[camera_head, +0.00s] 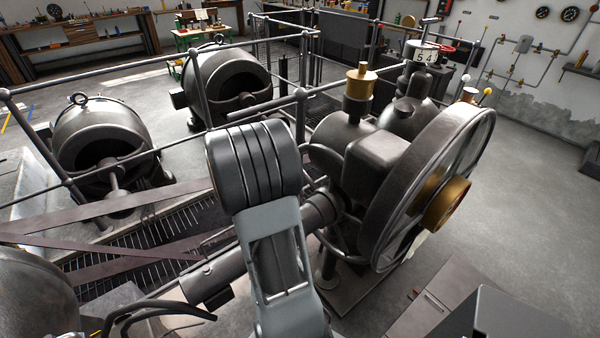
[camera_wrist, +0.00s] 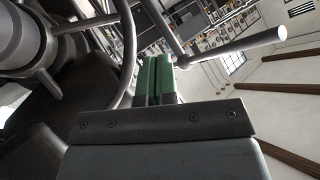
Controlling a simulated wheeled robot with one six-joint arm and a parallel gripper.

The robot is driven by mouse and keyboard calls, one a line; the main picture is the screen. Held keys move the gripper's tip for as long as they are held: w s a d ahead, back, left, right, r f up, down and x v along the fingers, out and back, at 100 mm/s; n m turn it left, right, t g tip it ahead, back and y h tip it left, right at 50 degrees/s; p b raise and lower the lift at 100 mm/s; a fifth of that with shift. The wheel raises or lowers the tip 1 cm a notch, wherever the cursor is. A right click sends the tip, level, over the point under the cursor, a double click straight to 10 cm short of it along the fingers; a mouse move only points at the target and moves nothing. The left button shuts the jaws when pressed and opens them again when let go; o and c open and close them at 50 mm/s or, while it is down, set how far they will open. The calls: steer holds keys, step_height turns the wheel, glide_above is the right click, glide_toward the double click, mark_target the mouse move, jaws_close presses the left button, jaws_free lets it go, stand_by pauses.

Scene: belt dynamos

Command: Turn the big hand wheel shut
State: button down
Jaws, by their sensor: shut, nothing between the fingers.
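In the head view a large grey spoked wheel (camera_head: 412,165) with a brass hub (camera_head: 446,203) stands upright on the right side of the machine. I cannot tell whether it is the big hand wheel. In the wrist view a curved grey rim (camera_wrist: 131,42) with spokes runs down beside a round hub (camera_wrist: 22,38) at the left. A grey bar (camera_wrist: 235,46) with a pale end reaches to the right there. My gripper (camera_wrist: 156,62) has green fingers, closed together and empty. They appear just right of the rim, and contact cannot be made out. The head view does not show the gripper.
Round dynamo housings (camera_head: 103,130) stand at the left behind pipe railings (camera_head: 245,112). Flat belts (camera_head: 120,212) cross the floor grating. A small red hand wheel (camera_head: 441,47) sits at the back by a counter (camera_head: 424,55). Open floor (camera_head: 545,180) lies at the right.

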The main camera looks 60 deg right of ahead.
steer(key=s+d+f+m+g+h, duration=0.1)
steer(key=s+d+f+m+g, duration=0.45)
steer(key=s+d, duration=0.25)
steer(key=a+f+x, duration=0.1)
steer(key=f+x, duration=0.1)
steer(key=x, duration=0.9)
steer(key=shift+f+n+g+p, duration=0.3)
steer(key=shift+n+g+p, duration=0.15)
steer(key=shift+d, duration=0.1)
